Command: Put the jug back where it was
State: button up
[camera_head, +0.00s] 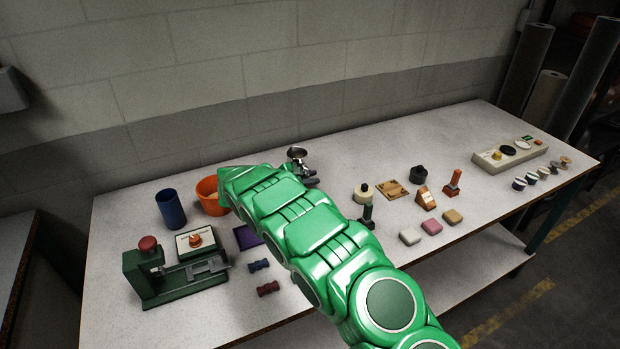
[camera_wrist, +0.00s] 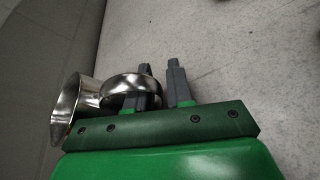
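The jug (camera_wrist: 72,108) is a small shiny metal vessel at the left of the wrist view. Its curved handle (camera_wrist: 125,84) loops around one finger of my gripper (camera_wrist: 162,88). The fingers are close together, with the outer side of the handle between them, so my gripper looks shut on the handle. In the head view the jug (camera_head: 298,153) shows at the far end of my green arm, near the back wall, with its mouth upward. My gripper (camera_head: 308,178) is just below it there, partly hidden by the arm. I cannot tell whether the jug touches the table.
On the white table (camera_head: 130,215), a blue cup (camera_head: 171,209), an orange bowl (camera_head: 210,196) and a green press (camera_head: 160,275) stand left. A control panel (camera_head: 508,154) lies far right.

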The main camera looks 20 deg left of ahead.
jog(key=shift+o, duration=0.9)
jog(key=shift+r, duration=0.15)
jog(key=v, duration=1.2)
